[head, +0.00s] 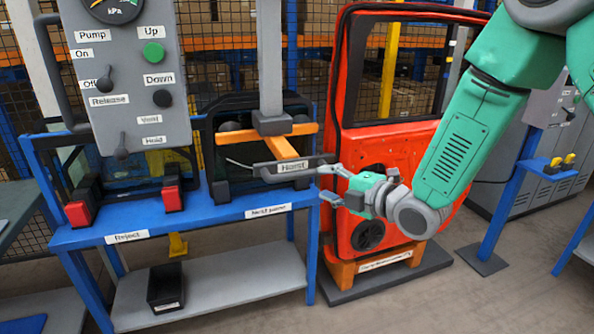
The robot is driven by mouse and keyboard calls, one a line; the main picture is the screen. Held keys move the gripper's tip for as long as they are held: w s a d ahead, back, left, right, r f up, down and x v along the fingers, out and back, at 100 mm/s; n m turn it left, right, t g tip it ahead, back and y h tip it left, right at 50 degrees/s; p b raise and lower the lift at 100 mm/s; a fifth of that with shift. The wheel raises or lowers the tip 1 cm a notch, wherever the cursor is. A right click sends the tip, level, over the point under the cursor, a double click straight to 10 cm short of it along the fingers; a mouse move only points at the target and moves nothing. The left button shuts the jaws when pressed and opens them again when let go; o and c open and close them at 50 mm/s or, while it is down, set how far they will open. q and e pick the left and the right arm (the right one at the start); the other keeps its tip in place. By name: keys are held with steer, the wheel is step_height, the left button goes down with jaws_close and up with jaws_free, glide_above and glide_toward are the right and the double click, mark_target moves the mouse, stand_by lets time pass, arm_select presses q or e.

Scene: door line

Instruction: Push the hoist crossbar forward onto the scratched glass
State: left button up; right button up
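The orange hoist crossbar (238,137) hangs under a grey vertical post (270,60) in the middle of the head view. A grey handle bar marked "Hoist" (292,167) is in front of and below it. A dark-framed glass pane (208,150) stands behind the crossbar on the blue table; I cannot see scratches or tell whether the crossbar touches it. My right gripper (326,184) is open and empty, its fingers pointing left at the right end of the handle; contact is unclear. My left gripper is out of view.
A grey control panel (135,70) is at upper left. The blue table (200,214) has "Reject" and "Next pane" labels and red-and-black holders. A red car door (400,160) stands on a low base at right. A black bin (165,288) sits on the lower shelf.

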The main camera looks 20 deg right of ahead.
mark_target(306, 175)
steer(key=x, duration=0.3)
steer(key=d+x, duration=0.1)
steer(key=x, duration=0.5)
steer(key=shift+w+d+f+p, duration=0.25)
steer(key=shift+p, duration=0.15)
steer(key=shift+w+a, duration=0.4)
steer(key=shift+a, duration=0.4)
steer(key=shift+d, duration=0.15)
steer(key=c, duration=0.7)
steer(key=shift+w+d+f, duration=0.1)
steer(key=shift+d, duration=0.2)
jaws_close()
